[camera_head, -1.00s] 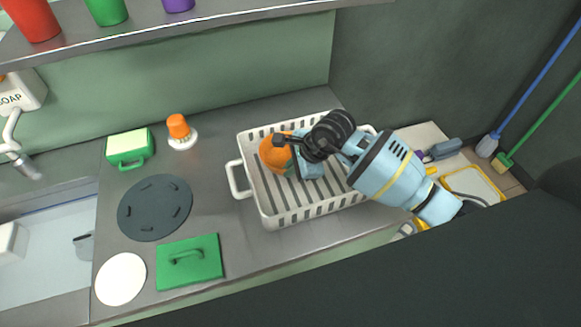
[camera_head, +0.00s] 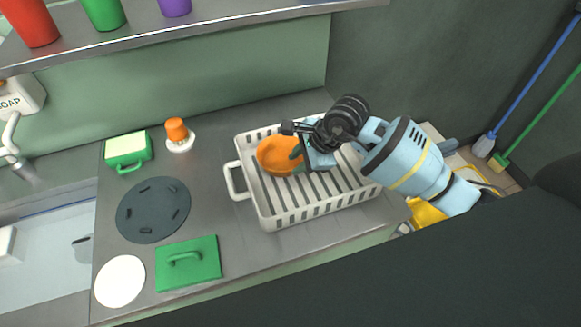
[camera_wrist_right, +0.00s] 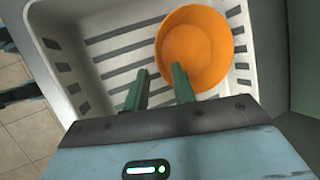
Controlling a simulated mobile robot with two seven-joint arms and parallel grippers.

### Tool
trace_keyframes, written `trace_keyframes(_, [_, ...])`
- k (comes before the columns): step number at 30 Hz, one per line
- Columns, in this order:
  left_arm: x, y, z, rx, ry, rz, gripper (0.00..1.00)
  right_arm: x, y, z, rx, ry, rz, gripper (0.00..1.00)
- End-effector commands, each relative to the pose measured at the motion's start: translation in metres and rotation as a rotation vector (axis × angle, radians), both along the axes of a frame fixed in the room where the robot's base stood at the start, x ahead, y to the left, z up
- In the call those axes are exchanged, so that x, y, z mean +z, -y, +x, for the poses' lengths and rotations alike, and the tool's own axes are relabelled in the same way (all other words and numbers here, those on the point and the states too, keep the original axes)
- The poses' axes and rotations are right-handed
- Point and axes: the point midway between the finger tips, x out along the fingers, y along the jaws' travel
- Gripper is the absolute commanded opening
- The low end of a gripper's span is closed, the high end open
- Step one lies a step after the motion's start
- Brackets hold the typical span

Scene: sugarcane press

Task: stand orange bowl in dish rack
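The orange bowl (camera_head: 275,157) is inside the white dish rack (camera_head: 268,215), near its left end. Its open side faces up toward the head camera; I cannot tell how far it tilts. In the right wrist view the bowl (camera_wrist_right: 195,48) shows its inside, close to the rack's wall (camera_wrist_right: 248,75). My right gripper (camera_head: 298,163) is over the rack, just right of the bowl. In the right wrist view its two green fingers (camera_wrist_right: 161,80) are apart with nothing between them. One fingertip overlaps the bowl's edge in the picture; contact is unclear. My left gripper is out of view.
Left of the rack are an orange-topped brush (camera_head: 177,131), a green sponge holder (camera_head: 127,152), a dark round mat (camera_head: 152,210), a green lid (camera_head: 200,268) and a white plate (camera_head: 120,281). A shelf (camera_head: 215,28) with cups hangs above. Bare counter (camera_head: 217,195) lies beside the rack.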

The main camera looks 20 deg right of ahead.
Motion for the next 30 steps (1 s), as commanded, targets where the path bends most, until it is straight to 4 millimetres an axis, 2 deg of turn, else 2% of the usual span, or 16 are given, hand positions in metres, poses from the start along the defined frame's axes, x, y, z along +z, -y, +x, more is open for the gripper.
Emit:
trace_keyframes(1, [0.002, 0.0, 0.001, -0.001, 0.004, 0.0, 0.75, 0.011, 0.005, -0.003, 0.001, 0.005, -0.003, 0.26])
trace_keyframes(6, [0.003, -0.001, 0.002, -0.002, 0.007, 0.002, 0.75, 0.036, 0.015, -0.013, 0.001, 0.003, -0.001, 0.26])
trace_keyframes(12, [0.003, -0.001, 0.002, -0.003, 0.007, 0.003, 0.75, 0.053, 0.022, -0.019, 0.001, 0.0, 0.0, 0.26])
trace_keyframes(30, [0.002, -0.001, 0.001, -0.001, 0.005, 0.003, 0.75, 0.056, 0.023, -0.02, 0.0, -0.001, 0.0, 0.26])
